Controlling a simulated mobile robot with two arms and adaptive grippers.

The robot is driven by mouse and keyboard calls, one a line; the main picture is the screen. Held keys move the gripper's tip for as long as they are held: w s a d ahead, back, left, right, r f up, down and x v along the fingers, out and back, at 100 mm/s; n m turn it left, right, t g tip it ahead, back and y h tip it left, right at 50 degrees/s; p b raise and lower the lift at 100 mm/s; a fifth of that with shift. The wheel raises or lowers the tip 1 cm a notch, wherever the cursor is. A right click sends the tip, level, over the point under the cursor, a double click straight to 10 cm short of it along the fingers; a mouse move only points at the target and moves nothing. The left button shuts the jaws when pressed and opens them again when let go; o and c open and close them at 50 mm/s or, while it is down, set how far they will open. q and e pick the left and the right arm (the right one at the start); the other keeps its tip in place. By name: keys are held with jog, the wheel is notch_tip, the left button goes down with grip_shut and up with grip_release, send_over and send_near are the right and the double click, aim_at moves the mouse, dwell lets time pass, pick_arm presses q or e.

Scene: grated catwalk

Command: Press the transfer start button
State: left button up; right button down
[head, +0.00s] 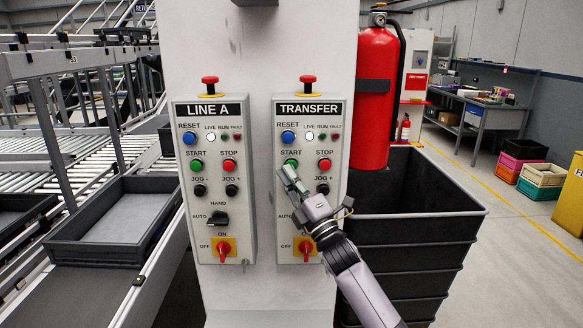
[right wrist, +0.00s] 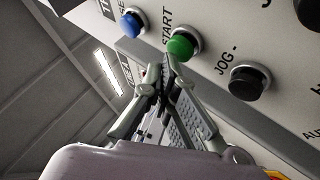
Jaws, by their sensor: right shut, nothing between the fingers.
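The TRANSFER panel (head: 312,108) is a light grey box on the right of a white column. Its green start button (head: 291,162) sits under the START label, left of a red stop button (head: 324,165). My right gripper (head: 284,173) is shut and empty, its tips just below the green button. In the right wrist view the green start button (right wrist: 181,47) shows right at the tips of my right gripper (right wrist: 160,75). I cannot tell whether they touch. The black JOG- button (right wrist: 248,82) is beside it there, but hidden behind the gripper in the head view. My left gripper is not in view.
A similar LINE A panel (head: 213,108) hangs to the left. The TRANSFER panel has a blue reset button (head: 288,136) above START and a red mushroom button (head: 308,79) on top. Black stacked crates (head: 420,212) and a fire extinguisher (head: 378,95) stand at the right.

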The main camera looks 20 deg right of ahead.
jog(key=shift+w+d+b, duration=0.25)
jog(key=shift+w+b, duration=0.3)
jog(key=shift+w, duration=0.2)
dwell(0.5)
jog(key=shift+s, duration=0.1)
jog(key=shift+s+a+p, duration=0.2)
jog(key=shift+s+p, duration=0.1)
jog(key=shift+s, duration=0.25)
jog(key=shift+s+a+p, duration=0.15)
jog(key=shift+s+p, duration=0.1)
jog(key=shift+s, duration=0.3)
